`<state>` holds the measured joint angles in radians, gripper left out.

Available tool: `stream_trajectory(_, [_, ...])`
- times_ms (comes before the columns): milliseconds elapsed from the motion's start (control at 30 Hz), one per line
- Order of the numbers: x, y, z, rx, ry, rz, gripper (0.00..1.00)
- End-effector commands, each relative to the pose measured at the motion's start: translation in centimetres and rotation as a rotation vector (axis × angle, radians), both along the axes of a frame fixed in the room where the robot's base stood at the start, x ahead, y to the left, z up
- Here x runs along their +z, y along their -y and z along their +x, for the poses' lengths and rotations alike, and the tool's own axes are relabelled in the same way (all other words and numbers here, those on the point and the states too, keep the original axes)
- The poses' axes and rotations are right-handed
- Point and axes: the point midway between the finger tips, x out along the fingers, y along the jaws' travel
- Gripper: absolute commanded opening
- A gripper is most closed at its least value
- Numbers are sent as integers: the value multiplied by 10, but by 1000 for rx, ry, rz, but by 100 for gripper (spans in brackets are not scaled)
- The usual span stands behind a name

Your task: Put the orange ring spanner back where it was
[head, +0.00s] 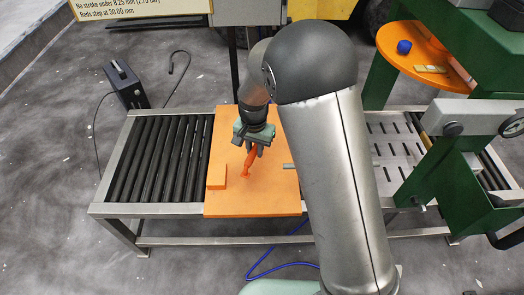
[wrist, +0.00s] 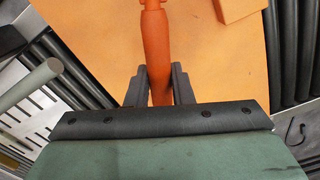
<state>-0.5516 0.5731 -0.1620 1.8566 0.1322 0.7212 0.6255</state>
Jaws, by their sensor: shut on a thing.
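The orange ring spanner (head: 248,163) is between the fingers of my gripper (head: 250,147) in the head view, over the orange board (head: 255,205). In the wrist view the spanner (wrist: 157,45) runs upward from between the two dark fingers of my gripper (wrist: 159,85), which are shut on its shaft. Its far end is cut off at the top of that view. In the head view its lower end points down toward the board; I cannot tell whether it touches.
An orange block (head: 216,176) sits at the board's left side. Black rollers (head: 160,160) lie left of the board. At right stand a green press frame (head: 440,185) and a round orange shelf (head: 425,55) with a blue cap (head: 404,47). A black box (head: 125,85) stands behind the rollers.

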Motion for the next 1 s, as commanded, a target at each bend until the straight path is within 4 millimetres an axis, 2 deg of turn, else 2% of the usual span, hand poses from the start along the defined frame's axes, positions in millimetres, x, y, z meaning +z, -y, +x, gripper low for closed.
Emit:
stream_trajectory(533, [-57, 1, 0, 1, -1, -1, 0])
stream_trajectory(700, [-64, 1, 0, 2, 0, -1, 0])
stream_trajectory(1000, [-63, 1, 0, 2, 0, 0, 0])
